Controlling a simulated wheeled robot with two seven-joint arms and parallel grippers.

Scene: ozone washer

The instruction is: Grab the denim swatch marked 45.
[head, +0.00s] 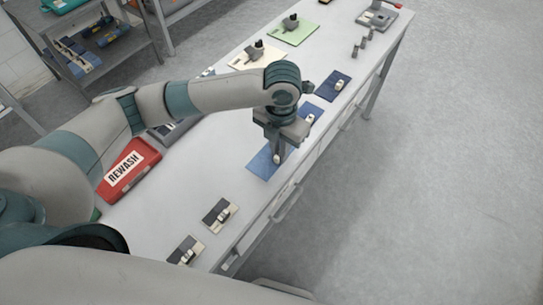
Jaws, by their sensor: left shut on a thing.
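My left gripper (278,154) points down at a mid-blue denim swatch (262,165) on the long table. It is shut at the small pale piece on that swatch, which the fingers partly hide. A second blue swatch (316,107) lies just beyond, and a darker navy one (335,77) farther off. Two dark swatches with cream edges lie nearer, one in the front middle (211,214) and one at the front (180,247). Each has a small pale piece on it. I cannot read the number 45 on any swatch. My right gripper is not in view.
A red REWASH tray (130,171) lies at the table's left edge. Cream (240,63) and green (300,36) mats with dark-topped items stand farther back. Small grey posts (364,43) stand near the far right edge. Shelving (110,45) is at the back left. The floor right is clear.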

